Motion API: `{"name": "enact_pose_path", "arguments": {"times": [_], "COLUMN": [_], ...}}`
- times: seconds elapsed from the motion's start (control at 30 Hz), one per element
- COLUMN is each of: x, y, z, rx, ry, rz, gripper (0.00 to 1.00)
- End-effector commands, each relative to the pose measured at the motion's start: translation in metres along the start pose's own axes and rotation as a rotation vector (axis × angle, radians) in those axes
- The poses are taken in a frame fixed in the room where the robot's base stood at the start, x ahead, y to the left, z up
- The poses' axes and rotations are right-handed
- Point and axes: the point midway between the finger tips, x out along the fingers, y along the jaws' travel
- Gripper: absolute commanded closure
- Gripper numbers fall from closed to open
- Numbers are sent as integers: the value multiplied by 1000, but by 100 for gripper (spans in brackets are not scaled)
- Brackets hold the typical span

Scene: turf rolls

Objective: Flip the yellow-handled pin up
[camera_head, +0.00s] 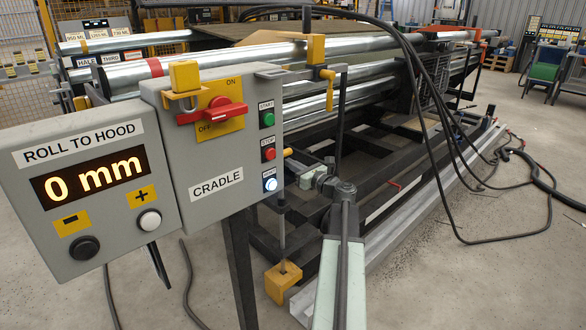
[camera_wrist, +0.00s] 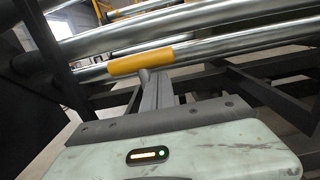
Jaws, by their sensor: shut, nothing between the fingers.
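The yellow-handled pin (camera_wrist: 141,62) shows in the wrist view as a yellow grip lying nearly level, with a short grey stem under it. In the head view only a small yellow end (camera_head: 287,152) shows past the right edge of the cradle control box. My gripper (camera_wrist: 158,80) is shut and empty, its fingers pointing at the grip from just below. The stem is close to the fingertips; I cannot tell whether they touch. In the head view my gripper (camera_head: 304,163) is small, to the right of the box.
The cradle control box (camera_head: 215,140) and the "0 mm" display box (camera_head: 92,190) stand close on the left. Steel rollers (camera_wrist: 215,50) lie behind the pin. A yellow crank handle (camera_head: 315,50) is above. Black cables (camera_head: 450,130) hang at the right.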

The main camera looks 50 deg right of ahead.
Motion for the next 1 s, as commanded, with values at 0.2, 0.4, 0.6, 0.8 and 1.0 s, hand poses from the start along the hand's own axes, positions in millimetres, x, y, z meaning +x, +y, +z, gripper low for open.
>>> {"name": "enact_pose_path", "arguments": {"times": [0.2,0.4,0.6,0.8,1.0], "x": [1,0,1,3,3], "y": [0,0,-1,-1,-2], "z": [3,4,28,66,72], "rx": [0,0,1,1,4], "ry": [0,0,-1,-2,-5], "rz": [0,-1,-1,-2,-3], "gripper": [100,100,100,100,100]}}
